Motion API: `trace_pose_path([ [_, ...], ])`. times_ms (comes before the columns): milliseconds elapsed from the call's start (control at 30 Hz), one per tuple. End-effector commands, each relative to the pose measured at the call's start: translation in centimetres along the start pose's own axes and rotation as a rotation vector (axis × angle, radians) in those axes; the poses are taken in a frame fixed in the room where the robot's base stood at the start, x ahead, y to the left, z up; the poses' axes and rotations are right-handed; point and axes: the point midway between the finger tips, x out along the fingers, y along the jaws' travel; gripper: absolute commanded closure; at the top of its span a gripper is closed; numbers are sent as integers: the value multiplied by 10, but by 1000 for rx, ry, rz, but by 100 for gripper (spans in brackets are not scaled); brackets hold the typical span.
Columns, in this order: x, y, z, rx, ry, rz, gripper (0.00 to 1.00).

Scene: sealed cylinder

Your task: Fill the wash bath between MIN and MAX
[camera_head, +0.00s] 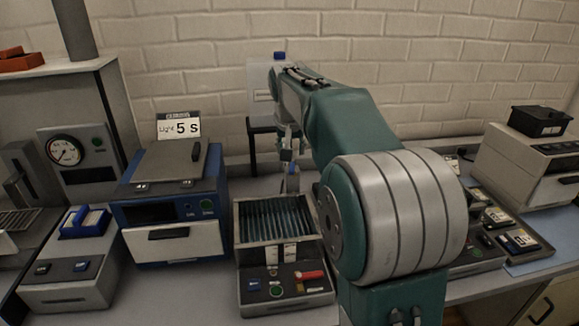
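A grey box-shaped bath (243,256) stands on the bench near the middle, in front of my arm. Its open top shows a row of dark upright slats. Two small white strips on its front may be level marks; their text and any liquid level are too small to read. My gripper (290,180) hangs down by the back edge of this bath, small and partly lost against the background. I cannot tell whether its fingers are apart or hold anything.
Left of the bath is a blue-and-white device (170,215) with a "Light 5 s" sign (179,126). Further left are a low grey unit (68,280) with a blue tray and a round gauge (65,150). My large arm hides much of the right bench, where dark trays (519,240) lie.

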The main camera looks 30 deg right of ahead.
Motion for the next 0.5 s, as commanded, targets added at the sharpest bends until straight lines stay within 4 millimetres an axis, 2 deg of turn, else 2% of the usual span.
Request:
trace_pose_path([
  [33,12,0,1,0,-6,2,44],
  [200,43,0,1,0,-5,2,44],
  [333,60,0,0,0,-2,1,44],
  [500,72,0,0,0,0,0,44],
])
